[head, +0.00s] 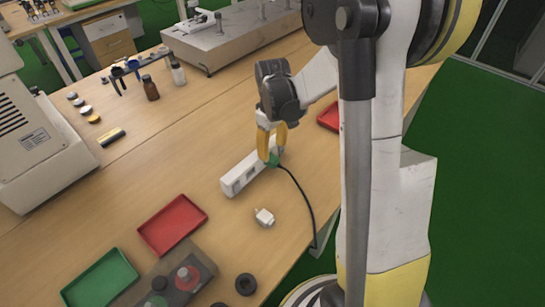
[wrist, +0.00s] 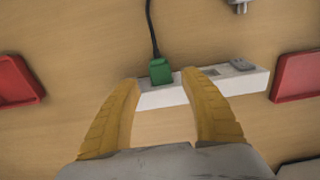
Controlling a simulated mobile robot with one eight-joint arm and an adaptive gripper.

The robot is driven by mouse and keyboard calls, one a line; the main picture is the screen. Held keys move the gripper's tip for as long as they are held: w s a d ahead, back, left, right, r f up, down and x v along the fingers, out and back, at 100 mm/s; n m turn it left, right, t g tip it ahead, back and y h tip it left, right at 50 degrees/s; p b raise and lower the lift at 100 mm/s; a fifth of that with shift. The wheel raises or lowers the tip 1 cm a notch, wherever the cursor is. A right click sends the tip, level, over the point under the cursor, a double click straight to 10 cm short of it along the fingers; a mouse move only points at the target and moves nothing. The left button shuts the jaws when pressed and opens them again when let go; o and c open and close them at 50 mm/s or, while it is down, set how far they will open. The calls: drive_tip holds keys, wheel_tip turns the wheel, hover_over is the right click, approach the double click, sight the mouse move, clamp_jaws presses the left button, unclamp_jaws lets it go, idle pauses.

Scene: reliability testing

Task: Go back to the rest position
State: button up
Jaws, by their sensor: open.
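My gripper (head: 271,143) has yellow fingers and hangs over the white power strip (head: 238,178) on the wooden table. In the wrist view my gripper (wrist: 166,85) is open, its fingers apart with the strip (wrist: 165,97) crossing beyond their tips. A green plug (wrist: 160,72) with a black cable sits at the left part of the strip in the wrist view. The plug (head: 273,160) shows just below the fingertips in the head view. I cannot tell whether the fingers touch it; nothing is visibly held.
A white adapter (head: 264,217) lies on the table near the strip. A red tray (head: 172,224), a green tray (head: 99,279) and a button box (head: 176,281) are at the front. Another red tray (head: 329,117) is behind my arm. Bottles (head: 150,88) and a beige machine (head: 38,145) stand left.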

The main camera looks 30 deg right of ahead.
drive_tip(key=s+a+r+m+t, duration=0.1)
drive_tip(key=s+a+r, duration=0.2)
drive_tip(key=r, duration=0.4)
drive_tip(key=s+a+r+m+t, duration=0.1)
drive_tip(key=s+a+r+t, duration=0.15)
drive_tip(key=r, duration=0.45)
drive_tip(key=s+a+r+m+t, duration=0.1)
drive_tip(key=s+a+m+t, duration=0.1)
drive_tip(key=s+a, duration=0.4)
drive_tip(key=s+t, duration=0.1)
drive_tip(key=s, duration=0.3)
drive_tip(key=shift+a+t, duration=0.15)
drive_tip(key=shift+t, duration=0.2)
